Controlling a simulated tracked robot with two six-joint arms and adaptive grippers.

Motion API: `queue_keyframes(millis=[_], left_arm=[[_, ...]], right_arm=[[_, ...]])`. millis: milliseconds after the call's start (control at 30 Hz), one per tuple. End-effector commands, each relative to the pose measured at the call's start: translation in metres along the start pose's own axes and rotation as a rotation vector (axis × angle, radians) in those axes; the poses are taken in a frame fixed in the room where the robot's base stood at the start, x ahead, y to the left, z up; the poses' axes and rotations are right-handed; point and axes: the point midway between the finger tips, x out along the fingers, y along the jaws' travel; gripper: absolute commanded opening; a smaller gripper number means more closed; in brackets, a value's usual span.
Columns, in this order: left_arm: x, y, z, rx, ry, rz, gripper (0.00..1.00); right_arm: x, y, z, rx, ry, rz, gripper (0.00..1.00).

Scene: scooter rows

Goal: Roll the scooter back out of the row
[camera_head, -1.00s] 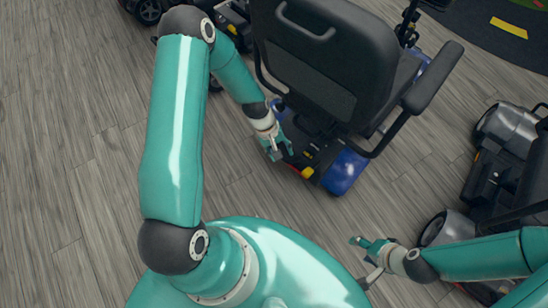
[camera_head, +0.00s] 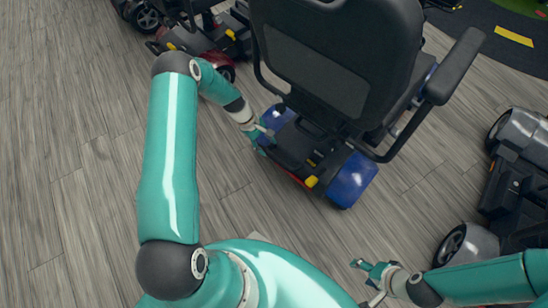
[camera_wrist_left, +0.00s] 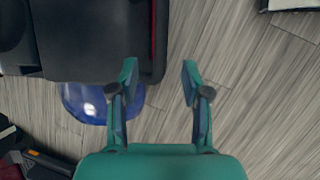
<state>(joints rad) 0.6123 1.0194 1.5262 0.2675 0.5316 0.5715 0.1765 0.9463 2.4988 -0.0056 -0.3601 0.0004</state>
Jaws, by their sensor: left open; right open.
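The scooter (camera_head: 350,181) stands with its rear toward me in the head view, with blue rear covers and a black seat (camera_head: 338,60) with a tall backrest. Its rear deck shows a yellow part and a red edge. My left gripper (camera_head: 265,139) is at the scooter's rear left corner. In the left wrist view the open, empty fingers (camera_wrist_left: 158,85) are beside the scooter's dark rear body (camera_wrist_left: 95,40) and blue cover (camera_wrist_left: 90,102), with floor between them. My right gripper (camera_head: 370,280) is open and empty over the floor, behind and right of the scooter, apart from it.
Another scooter with a red body (camera_head: 212,55) stands to the left. A dark scooter with grey covers (camera_head: 520,165) stands to the right, close to my right arm. The wood-look floor (camera_head: 70,150) is clear at the left. A dark mat with a yellow mark (camera_head: 514,36) lies at the back right.

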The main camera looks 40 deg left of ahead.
Motion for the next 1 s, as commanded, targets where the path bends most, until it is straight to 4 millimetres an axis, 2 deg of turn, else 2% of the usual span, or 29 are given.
queue_keyframes(millis=[33,200,400,600,833,867,1000], left_arm=[[0.015,-0.001,-0.001,0.001,-0.002,-0.002,0.47],[0.049,-0.001,-0.001,0.002,-0.001,-0.002,0.47],[0.075,0.000,-0.001,0.002,0.000,0.000,0.47],[0.083,0.000,0.000,0.001,0.001,0.001,0.47],[0.083,0.000,-0.001,0.001,0.001,0.001,0.47],[0.083,0.000,-0.001,0.001,0.001,0.001,0.46],[0.083,0.000,-0.001,0.000,0.001,0.001,0.23]], right_arm=[[0.005,0.002,0.000,0.000,0.000,0.000,0.60],[0.012,0.004,0.000,0.000,0.000,0.000,0.60],[0.017,0.006,0.000,0.000,0.000,0.000,0.60],[0.018,0.006,0.000,0.000,0.000,0.000,0.60],[0.018,0.006,0.000,0.000,0.000,0.000,0.60],[0.018,0.006,0.000,0.000,0.000,0.000,0.60],[0.018,0.006,0.000,0.000,0.000,0.000,0.60]])
